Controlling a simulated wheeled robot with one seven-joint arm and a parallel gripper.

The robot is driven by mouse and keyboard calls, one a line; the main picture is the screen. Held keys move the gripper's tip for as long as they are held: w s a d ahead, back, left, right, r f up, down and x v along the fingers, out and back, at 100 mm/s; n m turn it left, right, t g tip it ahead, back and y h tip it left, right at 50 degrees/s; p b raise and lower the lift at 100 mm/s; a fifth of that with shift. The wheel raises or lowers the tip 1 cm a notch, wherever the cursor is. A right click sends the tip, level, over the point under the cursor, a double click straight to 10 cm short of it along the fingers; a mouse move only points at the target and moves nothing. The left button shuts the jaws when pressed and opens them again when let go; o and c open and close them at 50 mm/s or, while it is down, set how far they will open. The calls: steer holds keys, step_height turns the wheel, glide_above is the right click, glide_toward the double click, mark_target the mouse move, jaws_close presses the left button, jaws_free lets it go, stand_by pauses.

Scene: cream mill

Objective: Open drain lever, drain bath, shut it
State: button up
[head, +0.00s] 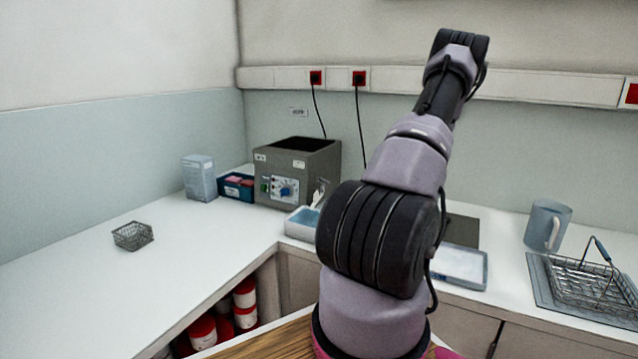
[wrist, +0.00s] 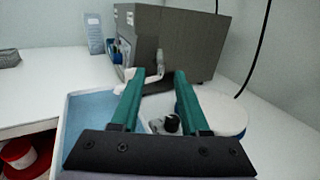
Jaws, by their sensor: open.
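The bath is a grey box with an open dark top and a front control panel (head: 276,188); it also shows in the wrist view (wrist: 185,42). A pale bent lever (wrist: 157,68) sticks out low on the bath's side in the wrist view. Its far end is partly hidden, and I cannot tell its exact setting. My gripper (wrist: 158,73) has two green fingers, apart and empty, pointing toward the lever. I cannot tell whether either finger touches it. In the head view my arm hides the gripper. A tray with a light blue inside (wrist: 88,108) lies below left of the fingers.
A round white thing with a blue rim (wrist: 224,112) lies right of the fingers. A black and white object (wrist: 165,124) shows between them. A wire basket (head: 133,235), a mug (head: 547,224) and a handled rack (head: 585,283) stand on the counter. The left counter is mostly clear.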

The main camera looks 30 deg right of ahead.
mark_target(324, 181)
steer(key=w, duration=1)
steer(key=shift+w+a, duration=0.3)
jaws_close()
